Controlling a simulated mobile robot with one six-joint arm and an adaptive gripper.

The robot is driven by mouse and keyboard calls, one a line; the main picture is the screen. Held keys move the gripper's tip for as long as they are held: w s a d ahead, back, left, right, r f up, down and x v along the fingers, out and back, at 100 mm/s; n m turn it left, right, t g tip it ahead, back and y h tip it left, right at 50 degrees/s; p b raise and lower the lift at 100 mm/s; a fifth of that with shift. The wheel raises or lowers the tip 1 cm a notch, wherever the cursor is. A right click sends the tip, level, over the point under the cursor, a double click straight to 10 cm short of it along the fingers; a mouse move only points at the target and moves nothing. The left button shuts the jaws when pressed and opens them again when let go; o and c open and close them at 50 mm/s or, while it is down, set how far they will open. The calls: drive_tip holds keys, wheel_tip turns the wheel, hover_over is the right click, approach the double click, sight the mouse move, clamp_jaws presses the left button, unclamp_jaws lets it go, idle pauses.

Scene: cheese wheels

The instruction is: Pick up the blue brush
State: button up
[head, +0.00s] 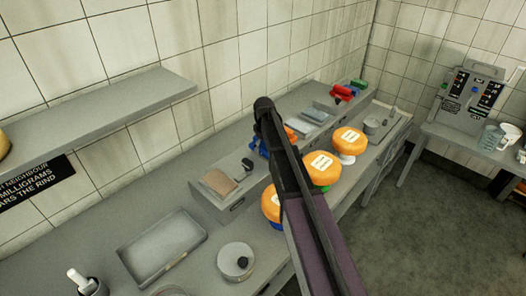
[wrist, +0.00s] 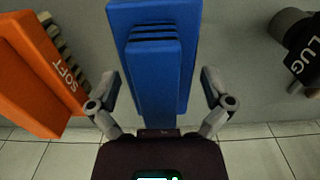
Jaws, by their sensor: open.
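The blue brush (wrist: 155,70) lies on a grey surface, seen from close above in the wrist view. It is a long blue block with a narrower raised block and dark grooves on it. My gripper (wrist: 160,88) is open, with one finger on each side of the brush and a gap visible on both sides. In the head view a bit of blue (head: 262,147) shows beside my dark arm, which hides most of it and my gripper. An orange brush (wrist: 35,75) marked SOFT, with pale bristles, lies to its left in the wrist view.
A dark plug-like object (wrist: 300,45) lies right of the brush. Orange cheese wheels (head: 350,138) stand along the bench front. A brown-topped block (head: 219,183) and grey blocks (head: 315,116) share the raised ledge. A grey tray (head: 163,246) lies nearer.

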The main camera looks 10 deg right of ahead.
idle(0.3)
drive_tip(key=c, duration=1.1)
drive_tip(key=shift+o, duration=0.2)
drive_tip(key=shift+r, duration=0.15)
wheel_tip(320, 180, up, 10)
drive_tip(key=p, duration=1)
drive_tip(key=o, duration=0.6)
drive_tip(key=shift+c, duration=1.6)
